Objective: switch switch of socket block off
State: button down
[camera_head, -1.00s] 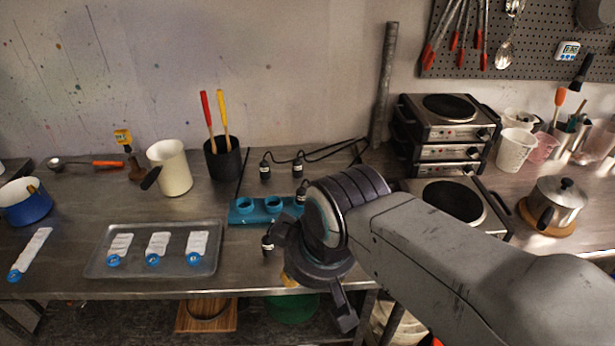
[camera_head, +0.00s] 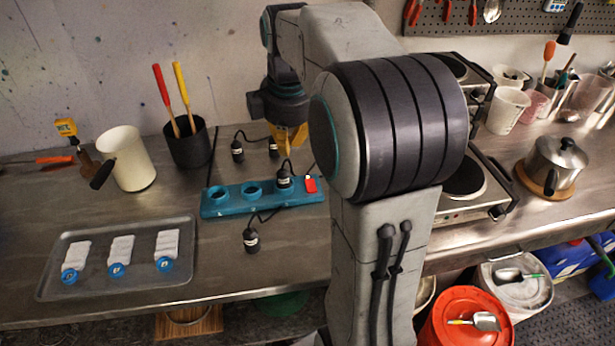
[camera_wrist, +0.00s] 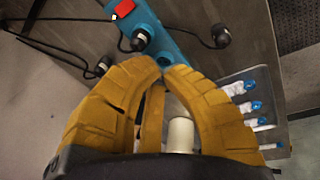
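The teal socket block (camera_head: 228,206) lies on the metal table left of my arm. Its red switch (camera_head: 310,185) is at the right end; it also shows in the wrist view (camera_wrist: 124,9). Whether the rocker is pressed on or off is too small to tell. A black plug (camera_head: 284,180) sits in the socket beside the switch; the other two sockets look empty. My gripper (camera_head: 296,140), with yellow fingers, hangs behind and above the switch end, apart from it. In the wrist view the fingertips (camera_wrist: 162,70) meet, with nothing visible held between them.
Loose black plugs lie behind the block (camera_head: 237,150) and in front of it (camera_head: 250,240). A metal tray (camera_head: 190,270) with labelled strips is at front left. A black pot (camera_head: 190,145) and white jug (camera_head: 130,160) stand behind. Hot plates (camera_head: 475,190) are at right.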

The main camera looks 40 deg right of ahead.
aim_at(309, 179)
jog(key=w+d+f+n+g+b, duration=0.1)
jog(key=w+d+f+n, duration=0.3)
jog(key=d, duration=0.5)
jog(key=shift+w+d+f+b, duration=0.4)
jog(key=shift+w+f+b, duration=0.25)
jog(key=shift+f, duration=0.3)
jog(key=f+p, duration=0.1)
jog(key=f, duration=0.2)
jog(key=f+p, duration=0.2)
jog(key=f, duration=0.2)
jog(key=w+f+p, duration=0.1)
jog(key=f+p, duration=0.1)
jog(key=f, duration=0.2)
jog(key=shift+d+f, duration=0.2)
jog(key=shift+d, duration=0.05)
jog(key=shift+w+f, duration=0.2)
jog(key=shift+f, duration=1.05)
jog(key=shift+p, duration=0.4)
